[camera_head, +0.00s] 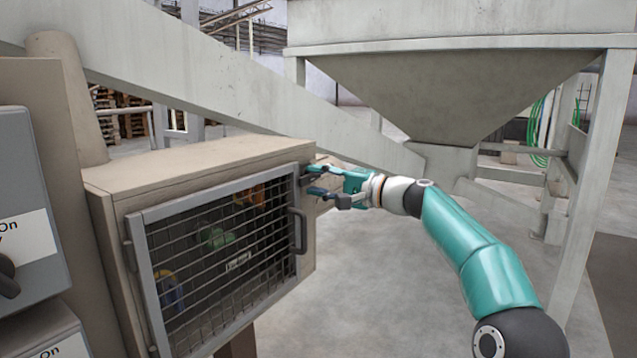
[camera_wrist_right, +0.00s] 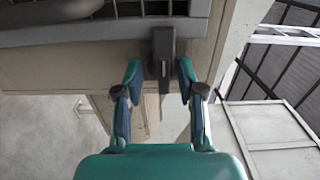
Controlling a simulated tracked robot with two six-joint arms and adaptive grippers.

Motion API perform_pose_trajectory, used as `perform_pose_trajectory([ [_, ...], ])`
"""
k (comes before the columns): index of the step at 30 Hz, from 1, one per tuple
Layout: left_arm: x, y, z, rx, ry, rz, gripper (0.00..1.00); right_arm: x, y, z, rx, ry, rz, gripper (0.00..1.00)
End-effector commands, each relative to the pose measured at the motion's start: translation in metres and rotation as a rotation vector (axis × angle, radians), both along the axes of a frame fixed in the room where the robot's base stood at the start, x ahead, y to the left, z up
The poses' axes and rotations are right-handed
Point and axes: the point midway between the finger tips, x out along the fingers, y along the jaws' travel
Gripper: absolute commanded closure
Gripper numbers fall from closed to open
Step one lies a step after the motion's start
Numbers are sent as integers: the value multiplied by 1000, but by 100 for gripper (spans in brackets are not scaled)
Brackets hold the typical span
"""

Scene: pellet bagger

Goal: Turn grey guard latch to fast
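The grey guard latch (camera_wrist_right: 164,52) is a short dark bar in the right wrist view. Its upper end in the picture lies by the frame of the guard door (camera_wrist_right: 95,34), and its length points down the picture, away from the door. My right gripper (camera_wrist_right: 160,74) is open, with one finger on each side of the latch and a visible gap to both. In the head view the right gripper (camera_head: 311,181) is at the right edge of the beige box (camera_head: 200,160), where it hides the latch. The meshed guard door (camera_head: 143,262) appears closed. My left gripper is not in view.
A door handle (camera_head: 297,232) stands out just left of and below the right gripper. Grey switch boxes (camera_head: 25,205) stand at the far left. A large hopper (camera_head: 450,90) and its leg (camera_head: 590,180) stand behind and right. The floor (camera_head: 370,270) right of the box is clear.

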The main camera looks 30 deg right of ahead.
Motion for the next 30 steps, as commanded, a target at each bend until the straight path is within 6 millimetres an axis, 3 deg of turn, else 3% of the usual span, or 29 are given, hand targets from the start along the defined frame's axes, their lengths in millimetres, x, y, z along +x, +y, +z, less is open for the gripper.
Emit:
perform_pose_trajectory([
  [7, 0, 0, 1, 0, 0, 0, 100, -11, -5, 2, -1, -1, -2, 61],
  [21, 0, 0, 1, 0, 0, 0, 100, -90, -39, 0, 0, 1, -3, 61],
  [30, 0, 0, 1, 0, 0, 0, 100, -110, -46, -1, 0, 1, 1, 61],
])
